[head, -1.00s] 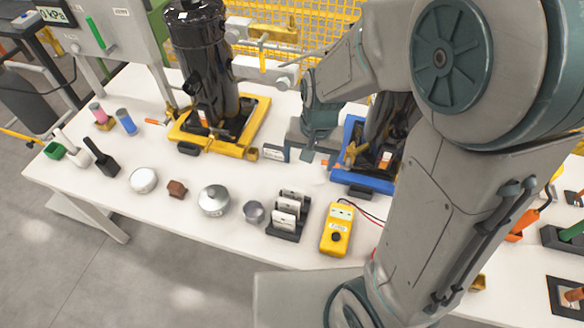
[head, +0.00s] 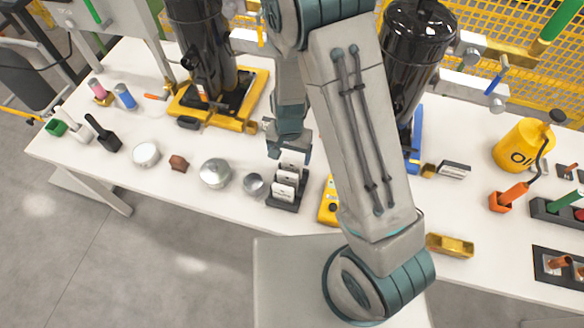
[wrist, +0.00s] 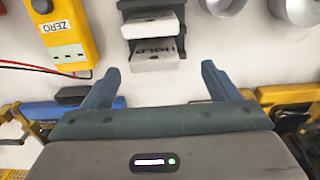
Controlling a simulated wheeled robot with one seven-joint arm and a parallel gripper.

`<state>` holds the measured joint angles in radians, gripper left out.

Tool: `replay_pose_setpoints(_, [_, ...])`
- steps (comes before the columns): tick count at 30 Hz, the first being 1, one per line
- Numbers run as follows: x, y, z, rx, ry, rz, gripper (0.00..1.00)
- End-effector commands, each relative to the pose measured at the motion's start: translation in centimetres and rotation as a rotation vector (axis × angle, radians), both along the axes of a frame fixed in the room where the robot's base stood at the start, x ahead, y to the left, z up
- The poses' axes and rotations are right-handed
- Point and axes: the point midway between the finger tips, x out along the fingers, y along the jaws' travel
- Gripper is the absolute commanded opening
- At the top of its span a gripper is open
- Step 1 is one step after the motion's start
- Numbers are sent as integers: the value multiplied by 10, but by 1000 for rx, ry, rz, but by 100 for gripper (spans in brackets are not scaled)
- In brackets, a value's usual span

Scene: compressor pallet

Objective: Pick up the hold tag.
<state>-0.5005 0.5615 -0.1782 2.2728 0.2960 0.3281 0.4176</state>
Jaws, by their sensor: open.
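The hold tag (wrist: 155,50) is a white block with dark HOLD lettering, set in a dark rack (wrist: 166,14) in the wrist view. It is the tag nearest my gripper. Another white tag (wrist: 150,27) stands behind it. My gripper (wrist: 158,72) is open and empty, its two fingers spread on either side of the hold tag's width and just short of it. In the head view my gripper (head: 289,152) is at the far end of the rack (head: 287,206), over the rearmost tag, which it partly hides.
A yellow meter (head: 328,208) with red and black leads stands right of the rack. A grey knob-like part (head: 254,186) and a silver lidded tin (head: 215,174) stand left of it. Black cylinders on yellow (head: 252,100) and blue bases stand behind. The table's front strip is clear.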

Motion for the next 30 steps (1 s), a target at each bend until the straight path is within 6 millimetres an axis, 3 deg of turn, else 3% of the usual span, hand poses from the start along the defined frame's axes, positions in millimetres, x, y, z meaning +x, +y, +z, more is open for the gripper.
replay_pose_setpoints(8, [0, -1, -14, 0, 2, 1, 82])
replay_pose_setpoints(21, [0, -8, -58, 0, 2, 0, 82])
replay_pose_setpoints(30, [1, -7, -61, 1, 0, 1, 82])
